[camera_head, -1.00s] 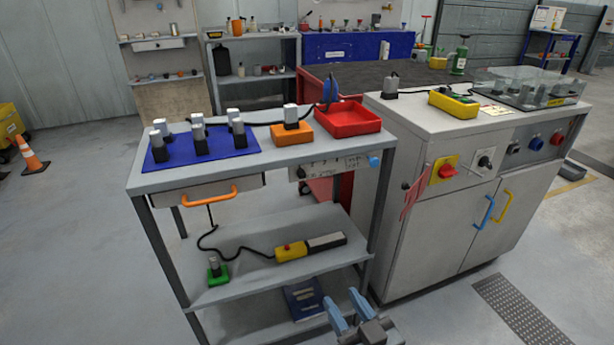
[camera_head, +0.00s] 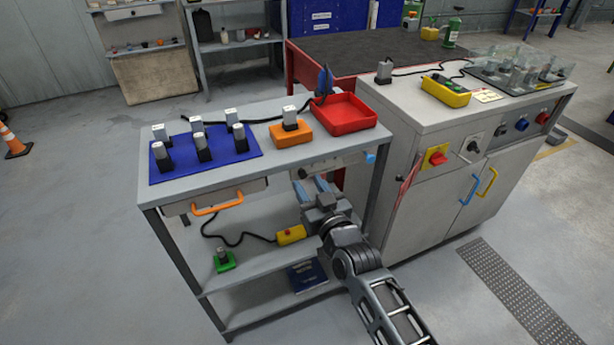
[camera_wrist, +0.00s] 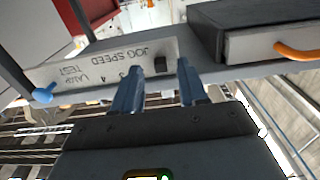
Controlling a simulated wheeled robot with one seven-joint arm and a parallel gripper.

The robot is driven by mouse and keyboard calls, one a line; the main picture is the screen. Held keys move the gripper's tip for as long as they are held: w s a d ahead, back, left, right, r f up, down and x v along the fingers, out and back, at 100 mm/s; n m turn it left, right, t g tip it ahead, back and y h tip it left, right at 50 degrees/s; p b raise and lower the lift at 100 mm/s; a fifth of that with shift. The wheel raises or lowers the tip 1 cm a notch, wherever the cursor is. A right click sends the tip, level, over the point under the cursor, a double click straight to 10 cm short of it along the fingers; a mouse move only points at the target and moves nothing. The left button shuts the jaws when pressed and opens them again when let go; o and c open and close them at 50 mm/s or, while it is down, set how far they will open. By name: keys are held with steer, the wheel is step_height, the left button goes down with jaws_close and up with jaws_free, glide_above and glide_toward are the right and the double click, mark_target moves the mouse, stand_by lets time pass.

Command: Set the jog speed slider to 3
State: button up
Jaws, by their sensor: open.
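The jog speed slider is a small black knob (camera_wrist: 161,64) on the pale panel (camera_wrist: 85,66) under the table's front edge. In the wrist view the panel looks upside down, with the printed 3 and 4 left of the knob. The knob is off the 3; other marks are hidden or unreadable. My gripper (camera_wrist: 160,82) is open and empty, its blue fingers pointing at the panel with the knob seen between their tips. I cannot tell if they touch it. In the head view my gripper (camera_head: 311,186) is just below the panel (camera_head: 335,168) and partly covers it.
A blue lamp test knob (camera_wrist: 43,95) sits at the panel's other end. A drawer with an orange handle (camera_head: 217,201) is beside the panel. A lower shelf with a yellow pendant (camera_head: 291,235) lies beneath my gripper. The grey cabinet (camera_head: 440,215) stands to the right.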

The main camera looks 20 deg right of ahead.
steer(key=shift+w, duration=0.9)
steer(key=shift+c, duration=0.4)
jaws_close()
